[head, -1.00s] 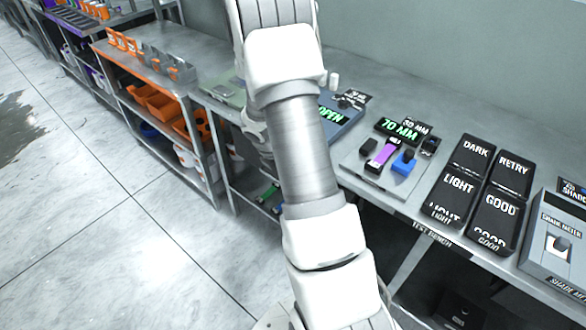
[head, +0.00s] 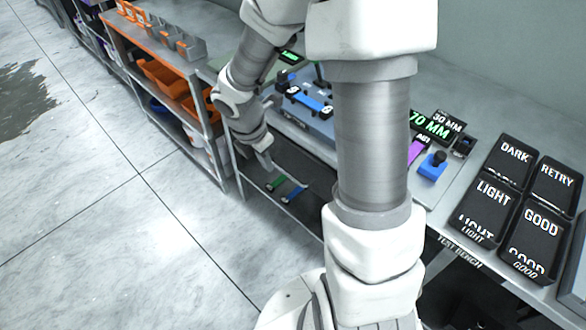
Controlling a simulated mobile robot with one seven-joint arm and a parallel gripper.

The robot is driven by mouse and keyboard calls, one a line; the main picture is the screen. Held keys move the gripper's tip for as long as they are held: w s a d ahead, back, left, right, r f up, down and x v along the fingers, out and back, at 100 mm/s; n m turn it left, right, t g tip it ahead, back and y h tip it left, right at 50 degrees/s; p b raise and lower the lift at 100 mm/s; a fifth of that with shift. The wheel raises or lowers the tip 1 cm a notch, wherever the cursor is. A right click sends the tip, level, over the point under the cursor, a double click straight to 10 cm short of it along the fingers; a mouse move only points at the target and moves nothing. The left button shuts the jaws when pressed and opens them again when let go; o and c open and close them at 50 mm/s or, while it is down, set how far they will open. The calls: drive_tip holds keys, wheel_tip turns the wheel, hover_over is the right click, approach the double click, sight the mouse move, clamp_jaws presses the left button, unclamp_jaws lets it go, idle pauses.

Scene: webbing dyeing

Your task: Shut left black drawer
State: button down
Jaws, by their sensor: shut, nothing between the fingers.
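A dark, flat surface (head: 312,178) shows below the bench top left of centre, with a green strip (head: 276,183) and a blue strip (head: 294,193) on it. It may be the left black drawer or a lower shelf; I cannot tell which, nor how far any drawer stands out. My gripper (head: 264,161) points down at the front of the bench, just above and left of the strips. Its fingers look shut and empty. I cannot tell whether they touch anything. My arm hides part of the bench front.
On the bench stand a blue device (head: 310,115), a "70 MM" display (head: 430,125), a blue block (head: 432,167) and black trays marked DARK, RETRY, LIGHT and GOOD (head: 532,222). A rack with orange bins (head: 165,78) stands at left. The floor (head: 110,230) in front is clear.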

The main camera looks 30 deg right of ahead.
sight(297, 165)
drive_tip(key=w+d+f+b, duration=0.2)
drive_tip(key=d+f+b, duration=0.2)
drive_tip(key=f, duration=0.6)
drive_tip(key=shift+d+f+b, duration=0.2)
drive_tip(key=shift+d+b, duration=0.2)
drive_tip(key=shift+d, duration=0.3)
drive_tip(key=d+p, duration=0.1)
drive_tip(key=d, duration=0.1)
drive_tip(key=w+d+p, duration=0.1)
drive_tip(key=d+p, duration=0.1)
drive_tip(key=shift+w+d+r, duration=0.15)
drive_tip(key=shift+w+r, duration=0.05)
drive_tip(key=shift+d+f, duration=0.15)
drive_tip(key=shift+d, duration=0.1)
drive_tip(key=shift+a, duration=0.1)
